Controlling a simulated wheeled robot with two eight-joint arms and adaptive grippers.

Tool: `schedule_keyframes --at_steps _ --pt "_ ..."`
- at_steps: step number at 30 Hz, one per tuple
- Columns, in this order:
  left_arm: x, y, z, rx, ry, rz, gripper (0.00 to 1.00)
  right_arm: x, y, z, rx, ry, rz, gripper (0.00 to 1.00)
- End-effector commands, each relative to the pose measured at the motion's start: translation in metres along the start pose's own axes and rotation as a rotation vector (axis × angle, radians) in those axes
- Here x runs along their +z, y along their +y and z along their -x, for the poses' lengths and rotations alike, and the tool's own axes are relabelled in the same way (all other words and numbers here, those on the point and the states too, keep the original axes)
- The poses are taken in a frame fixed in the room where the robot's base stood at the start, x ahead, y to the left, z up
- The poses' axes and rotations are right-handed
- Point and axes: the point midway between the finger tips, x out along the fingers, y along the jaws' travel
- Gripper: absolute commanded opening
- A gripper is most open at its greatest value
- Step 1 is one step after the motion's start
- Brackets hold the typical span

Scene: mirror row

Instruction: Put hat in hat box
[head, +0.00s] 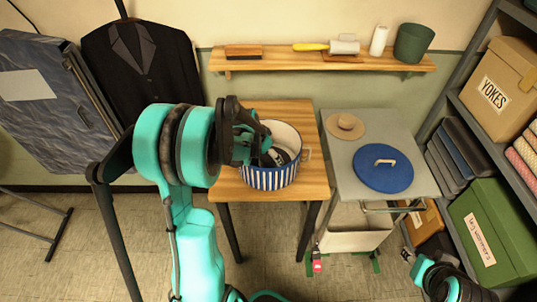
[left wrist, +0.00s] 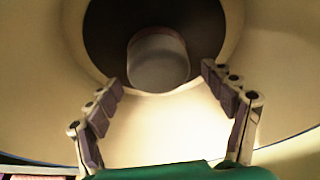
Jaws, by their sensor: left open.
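The hat box (head: 270,180) is round, with blue and white stripes and a cream inside. It stands open on the wooden table. My left gripper (head: 270,156) is at the box's mouth, reaching inward. In the left wrist view its fingers (left wrist: 165,105) are spread and empty. Beyond them is a grey cylinder (left wrist: 158,62) against a dark round area inside the box; I cannot tell what it is.
A wall shelf (head: 300,63) with a brush, a yellow-handled tool and a green pot is above the tables. A dark jacket (head: 140,65) hangs at the left. A rack with boxes, including a green one (head: 490,230), stands at the right. Floor in front is partly open.

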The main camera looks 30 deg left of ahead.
Motion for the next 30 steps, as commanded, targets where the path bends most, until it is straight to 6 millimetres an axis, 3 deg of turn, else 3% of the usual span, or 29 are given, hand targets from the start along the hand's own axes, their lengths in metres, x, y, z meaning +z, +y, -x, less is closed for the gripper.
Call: schedule_keyframes --at_steps 7,18,25,28,30 --pt "-0.006 0.0 0.02 0.0 0.0 0.001 0.82 -0.01 0.0 0.014 0.0 0.0 0.0 0.4" --pt "-0.005 0.0 0.104 0.0 -0.001 0.001 0.82 -0.024 0.0 0.034 0.0 0.0 0.0 0.4" --pt "-0.005 0.001 0.129 0.0 0.0 0.001 0.82 -0.028 0.0 0.039 0.0 0.0 0.0 0.4" --pt "-0.005 0.011 0.138 -0.008 0.003 0.006 0.82 -0.028 0.0 0.039 0.0 0.0 0.0 0.4" --pt "-0.005 0.028 0.148 -0.019 0.009 0.018 0.82 -0.028 0.0 0.039 0.0 0.0 0.0 0.4"
